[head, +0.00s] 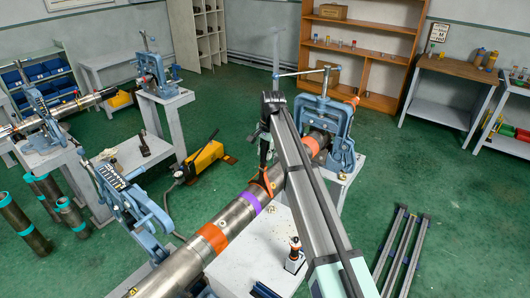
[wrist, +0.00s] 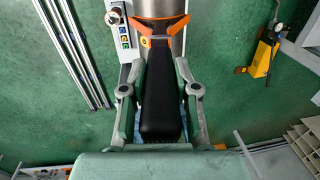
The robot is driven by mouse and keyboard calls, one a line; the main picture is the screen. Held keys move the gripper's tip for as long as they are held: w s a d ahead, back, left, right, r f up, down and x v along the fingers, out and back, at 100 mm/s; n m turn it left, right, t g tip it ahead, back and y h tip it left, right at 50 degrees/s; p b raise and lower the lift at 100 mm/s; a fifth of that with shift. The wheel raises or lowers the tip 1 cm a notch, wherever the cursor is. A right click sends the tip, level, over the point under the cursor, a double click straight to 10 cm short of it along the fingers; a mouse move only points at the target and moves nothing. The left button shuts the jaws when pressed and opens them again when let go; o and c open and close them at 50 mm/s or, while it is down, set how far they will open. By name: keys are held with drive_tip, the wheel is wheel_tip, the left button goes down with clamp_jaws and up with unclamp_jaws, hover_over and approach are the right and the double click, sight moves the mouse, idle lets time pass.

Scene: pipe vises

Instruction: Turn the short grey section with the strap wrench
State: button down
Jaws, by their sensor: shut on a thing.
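A grey steel pipe (head: 180,268) runs from the lower left up to a blue vise (head: 326,110). It has orange and purple bands. The strap wrench shows in the wrist view as a black handle (wrist: 162,95) with an orange strap (wrist: 145,28) at the grey pipe (wrist: 158,8). In the head view its orange strap (head: 262,184) is around the pipe, just beyond the purple band (head: 249,203). My gripper (wrist: 160,88) is shut on the black handle, one finger on each side. My arm hides part of the pipe; I cannot tell the short section's exact ends.
A second blue vise (head: 126,190) stands at the left of the pipe. A yellow hand pump (head: 205,157) lies on the floor. Metal rails (head: 404,250) lie on the floor at the right. A white bench top (head: 245,255) is under the pipe.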

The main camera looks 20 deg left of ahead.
drive_tip(key=shift+d+r, duration=0.15)
drive_tip(key=shift+r, duration=1.1)
drive_tip(key=shift+d+r, duration=0.1)
drive_tip(key=shift+r, duration=1.1)
drive_tip(key=shift+s, duration=0.1)
